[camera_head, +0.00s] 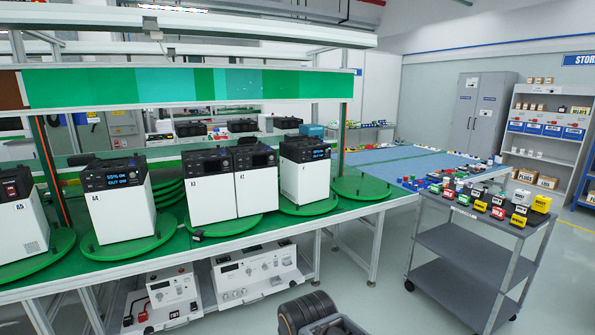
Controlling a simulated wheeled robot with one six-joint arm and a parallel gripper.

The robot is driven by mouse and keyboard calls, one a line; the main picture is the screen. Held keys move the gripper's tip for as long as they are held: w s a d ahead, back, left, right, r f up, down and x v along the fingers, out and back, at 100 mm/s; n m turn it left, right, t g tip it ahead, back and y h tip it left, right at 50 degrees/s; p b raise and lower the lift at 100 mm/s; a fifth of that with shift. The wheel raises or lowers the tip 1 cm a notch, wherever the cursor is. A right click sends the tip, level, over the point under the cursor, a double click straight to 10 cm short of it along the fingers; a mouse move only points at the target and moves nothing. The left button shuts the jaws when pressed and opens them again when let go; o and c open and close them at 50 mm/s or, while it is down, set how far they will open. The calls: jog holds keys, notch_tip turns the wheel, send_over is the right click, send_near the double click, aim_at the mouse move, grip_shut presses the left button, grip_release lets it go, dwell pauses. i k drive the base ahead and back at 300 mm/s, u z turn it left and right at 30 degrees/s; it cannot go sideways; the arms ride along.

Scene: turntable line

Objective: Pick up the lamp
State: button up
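I cannot tell which thing is the lamp. Small labelled items in red, yellow, green and black (517,220) stand in rows on the top shelf of a grey cart (474,227) at the right; their labels are too small to read. More small coloured parts (418,185) lie on the blue table top (400,163) behind the cart. A long strip light fixture (250,28) hangs above the bench. I see no gripper fingers. A black ribbed part (306,309) shows at the bottom edge, and I cannot tell what it is.
A green-topped bench (272,225) carries white and black power units on round green turntables (360,190). More units (258,275) stand beneath it. A storage shelf (547,105) and grey cabinet (478,112) stand at the back right. Floor (375,305) between bench and cart is clear.

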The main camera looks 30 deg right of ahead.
aim_at(460, 185)
jog(key=z, duration=1.95)
